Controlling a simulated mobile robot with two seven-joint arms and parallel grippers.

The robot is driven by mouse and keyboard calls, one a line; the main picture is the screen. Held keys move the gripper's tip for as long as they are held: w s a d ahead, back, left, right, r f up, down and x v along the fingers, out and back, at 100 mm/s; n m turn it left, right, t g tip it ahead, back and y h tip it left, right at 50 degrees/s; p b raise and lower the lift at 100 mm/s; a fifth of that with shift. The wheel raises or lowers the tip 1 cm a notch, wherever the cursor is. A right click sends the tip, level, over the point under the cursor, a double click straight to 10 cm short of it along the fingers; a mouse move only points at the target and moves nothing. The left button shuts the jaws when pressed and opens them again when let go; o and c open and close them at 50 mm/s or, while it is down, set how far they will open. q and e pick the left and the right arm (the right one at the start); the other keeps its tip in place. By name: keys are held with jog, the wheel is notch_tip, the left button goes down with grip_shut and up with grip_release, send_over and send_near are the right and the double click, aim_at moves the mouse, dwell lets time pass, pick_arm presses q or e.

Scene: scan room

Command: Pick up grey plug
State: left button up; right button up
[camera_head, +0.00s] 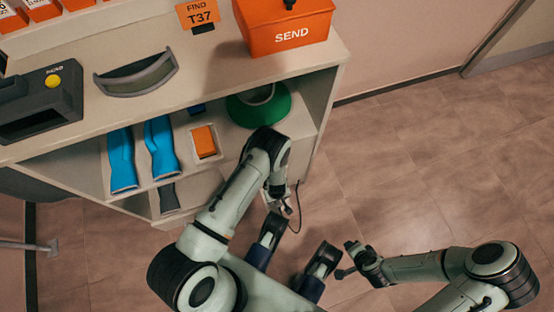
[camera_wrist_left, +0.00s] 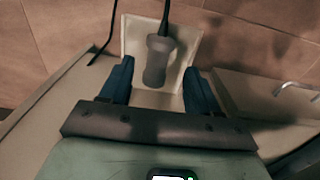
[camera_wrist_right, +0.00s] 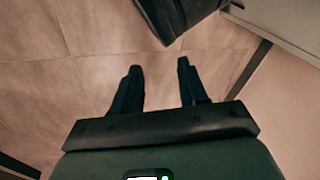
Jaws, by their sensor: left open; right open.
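The grey plug (camera_wrist_left: 157,62) shows in the left wrist view, with a dark cable running up from its top. It sits in a pale open holder (camera_wrist_left: 132,38). My left gripper (camera_wrist_left: 158,68) is open, with one finger on each side of the plug and a visible gap to each. In the head view my left gripper (camera_head: 281,196) is beside the right end of the shelf unit, and I cannot make out the plug clearly there. My right gripper (camera_head: 351,258) is open and empty over the floor; its fingers also show in the right wrist view (camera_wrist_right: 158,68).
The shelf unit (camera_head: 215,75) carries an orange SEND box (camera_head: 287,27) and a dark device (camera_head: 45,100) on top. Blue gloves (camera_head: 160,148), an orange block (camera_head: 204,141) and a green ring (camera_head: 258,108) lie inside it. Open tiled floor (camera_head: 440,150) is to the right.

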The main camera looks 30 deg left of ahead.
pick_arm(q)
jog(key=shift+f, duration=0.3)
notch_tip(320, 180, down, 2)
jog(key=shift+f+b, duration=0.25)
jog(key=shift+b, duration=0.4)
notch_tip(320, 180, down, 2)
jog(key=shift+w+f+b, duration=0.1)
jog(key=shift+b, duration=0.3)
jog(key=c, duration=1.1)
pick_arm(e)
jog(key=f, duration=0.2)
jog(key=s+d+f, duration=0.1)
jog(key=shift+s+f+g, duration=0.1)
jog(key=shift+g, duration=0.3)
pick_arm(q)
jog(key=shift+c, duration=0.2)
